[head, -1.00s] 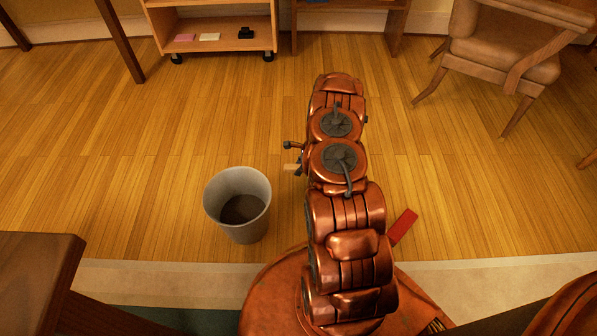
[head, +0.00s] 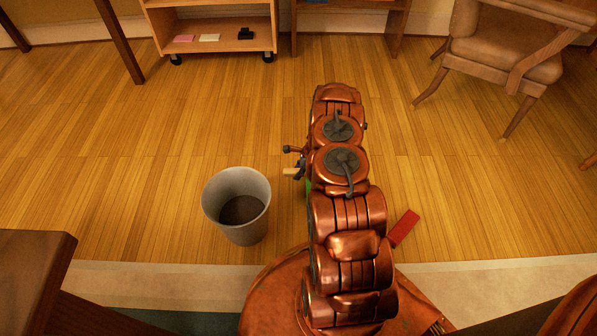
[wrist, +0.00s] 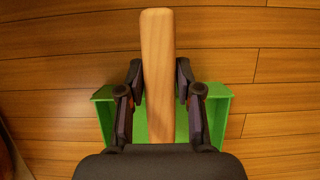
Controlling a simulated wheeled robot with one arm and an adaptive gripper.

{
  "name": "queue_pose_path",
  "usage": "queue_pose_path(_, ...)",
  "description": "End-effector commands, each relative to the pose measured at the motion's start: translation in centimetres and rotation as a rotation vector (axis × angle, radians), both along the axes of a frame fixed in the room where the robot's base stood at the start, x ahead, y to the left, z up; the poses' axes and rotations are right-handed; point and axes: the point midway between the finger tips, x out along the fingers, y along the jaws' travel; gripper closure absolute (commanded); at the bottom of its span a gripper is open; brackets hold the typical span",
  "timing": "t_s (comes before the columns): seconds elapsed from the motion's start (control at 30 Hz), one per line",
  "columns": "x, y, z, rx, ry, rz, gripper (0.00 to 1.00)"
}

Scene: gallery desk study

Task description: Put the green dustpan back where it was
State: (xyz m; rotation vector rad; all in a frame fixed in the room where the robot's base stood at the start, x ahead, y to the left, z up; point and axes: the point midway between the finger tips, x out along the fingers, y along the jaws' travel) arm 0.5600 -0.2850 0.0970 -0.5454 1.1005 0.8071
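The green dustpan (wrist: 222,112) with its pale wooden handle (wrist: 158,60) fills the middle of the wrist view. My gripper (wrist: 160,82) has one finger on each side of the handle, close against it, and appears shut on it. The black gripper body hides the near part of the pan. In the head view my arm hides most of the dustpan. Only the handle end (head: 291,171) and a sliver of green (head: 308,186) show left of the arm.
A grey bin (head: 237,212) stands on the wood floor left of my arm. A red flat object (head: 403,228) lies right of it. A dark table corner (head: 35,265) is at lower left. A wheeled shelf (head: 215,40) and a chair (head: 505,55) stand farther back. The middle floor is clear.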

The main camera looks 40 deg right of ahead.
Motion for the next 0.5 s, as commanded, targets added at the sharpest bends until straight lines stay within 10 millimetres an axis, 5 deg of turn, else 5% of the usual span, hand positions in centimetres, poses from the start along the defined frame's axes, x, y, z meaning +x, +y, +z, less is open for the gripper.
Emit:
queue_pose_path(0.17,-0.02,0.00,0.01,0.000,0.000,0.000,0.44)
queue_pose_path(0.5,-0.04,-0.01,0.16,0.000,0.000,-0.001,0.44)
